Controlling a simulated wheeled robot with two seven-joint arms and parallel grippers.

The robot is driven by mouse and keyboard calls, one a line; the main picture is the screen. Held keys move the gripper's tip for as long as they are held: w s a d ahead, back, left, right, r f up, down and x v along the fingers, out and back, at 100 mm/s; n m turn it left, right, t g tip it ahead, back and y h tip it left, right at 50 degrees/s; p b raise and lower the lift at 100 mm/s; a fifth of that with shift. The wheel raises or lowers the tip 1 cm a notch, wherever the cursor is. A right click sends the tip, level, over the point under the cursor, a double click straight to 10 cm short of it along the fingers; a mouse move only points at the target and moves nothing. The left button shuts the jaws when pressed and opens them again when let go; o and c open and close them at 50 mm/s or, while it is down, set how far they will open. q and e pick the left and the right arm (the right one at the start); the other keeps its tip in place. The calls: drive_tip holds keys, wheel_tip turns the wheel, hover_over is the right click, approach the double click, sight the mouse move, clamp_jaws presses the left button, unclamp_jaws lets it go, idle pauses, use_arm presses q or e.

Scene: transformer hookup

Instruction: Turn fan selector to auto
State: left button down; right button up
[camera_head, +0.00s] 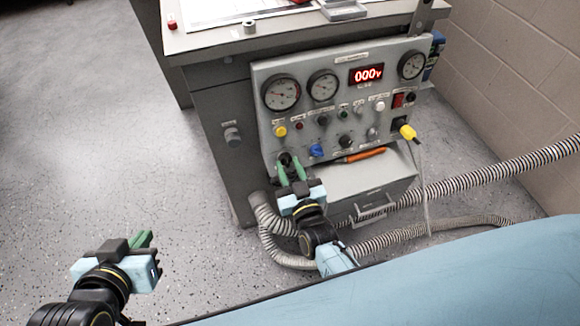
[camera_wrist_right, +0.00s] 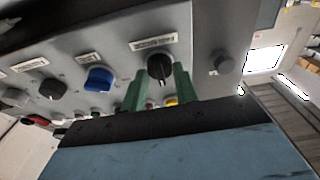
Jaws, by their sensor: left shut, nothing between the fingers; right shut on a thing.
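The grey control panel (camera_head: 335,100) fills the front of the cabinet. A black selector knob (camera_head: 286,158) sits at its lower left; it also shows in the right wrist view (camera_wrist_right: 160,66), under a white label too small to read. My right gripper (camera_head: 292,170) is at this knob, its green fingers shut on it, one on each side; the fingers hide part of it. A blue knob (camera_head: 316,150) is beside it and also shows in the right wrist view (camera_wrist_right: 99,78). My left gripper (camera_head: 142,240) is shut and empty, away from the panel above the floor.
An orange-handled tool (camera_head: 365,155) lies on the grey drawer box (camera_head: 350,185) below the panel. A yellow plug (camera_head: 408,132) with a hanging cable is at the right. Ribbed hoses (camera_head: 470,182) run along the floor. Open floor (camera_head: 110,130) lies left of the cabinet.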

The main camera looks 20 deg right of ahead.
use_arm(q)
drive_tip(key=shift+s+f, duration=0.1)
idle(0.3)
use_arm(e)
drive_tip(key=o, duration=1)
drive_tip(key=shift+s, duration=0.1)
use_arm(q)
drive_tip(key=s+a+f+g+y+p, duration=0.2)
drive_tip(key=s+a+f+g+p, duration=0.1)
drive_tip(key=s+f+g, duration=0.3)
drive_tip(key=shift+s+a+f+g+p, duration=0.35)
drive_tip(key=shift+s+a+f, duration=0.4)
drive_tip(key=shift+s, duration=0.45)
use_arm(e)
drive_tip(key=shift+s+d+f, duration=0.1)
drive_tip(key=shift+s+f, duration=0.05)
drive_tip(key=shift+s, duration=2.05)
drive_tip(key=shift+s+d+f, duration=0.1)
drive_tip(key=shift+s+f, duration=0.1)
drive_tip(key=shift+s, duration=2.05)
drive_tip(key=shift+s+d+f, duration=0.1)
drive_tip(key=shift+s+f, duration=0.05)
drive_tip(key=shift+s, duration=2.05)
